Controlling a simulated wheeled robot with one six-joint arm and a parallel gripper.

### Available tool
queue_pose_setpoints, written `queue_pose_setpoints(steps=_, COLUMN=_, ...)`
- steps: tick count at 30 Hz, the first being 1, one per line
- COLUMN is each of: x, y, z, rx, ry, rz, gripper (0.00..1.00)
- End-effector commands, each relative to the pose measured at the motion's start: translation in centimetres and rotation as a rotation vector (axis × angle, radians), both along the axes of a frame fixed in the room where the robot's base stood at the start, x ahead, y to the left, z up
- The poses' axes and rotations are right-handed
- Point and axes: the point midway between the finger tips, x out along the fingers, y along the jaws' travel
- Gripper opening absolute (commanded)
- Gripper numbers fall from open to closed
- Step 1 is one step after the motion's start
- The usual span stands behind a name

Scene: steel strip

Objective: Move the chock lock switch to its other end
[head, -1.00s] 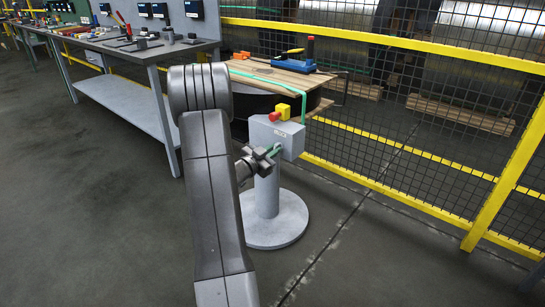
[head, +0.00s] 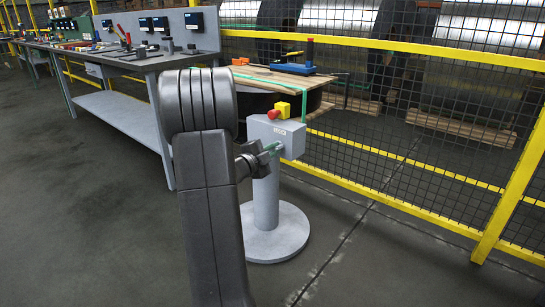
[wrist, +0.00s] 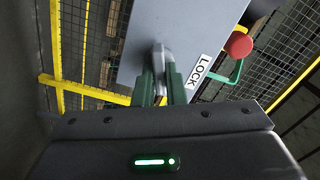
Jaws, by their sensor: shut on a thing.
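The chock lock switch is a small grey metal lever (wrist: 159,56) on the front of a grey control box (head: 263,132). In the wrist view a white LOCK label (wrist: 199,72) is on the box face to the right of the lever. My gripper (wrist: 161,76) has its green fingers on both sides of the lever, closed on it. In the head view my gripper (head: 276,148) reaches the box front just below the label. The fingers and hand hide most of the lever there, so its exact angle is hard to tell.
The box stands on a pedestal with a round base (head: 270,236). Behind it is a wooden-topped coil (head: 285,80), then a yellow-framed mesh fence (head: 400,110). A workbench (head: 120,60) is at the left.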

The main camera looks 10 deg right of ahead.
Motion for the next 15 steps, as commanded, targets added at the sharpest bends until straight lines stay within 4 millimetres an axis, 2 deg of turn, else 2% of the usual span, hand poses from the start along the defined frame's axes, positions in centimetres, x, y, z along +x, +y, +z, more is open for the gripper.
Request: queue_pose_setpoints(steps=15, x=-0.06, y=-0.03, z=-0.14, rx=0.06, ry=-0.075, rz=-0.001, gripper=0.0)
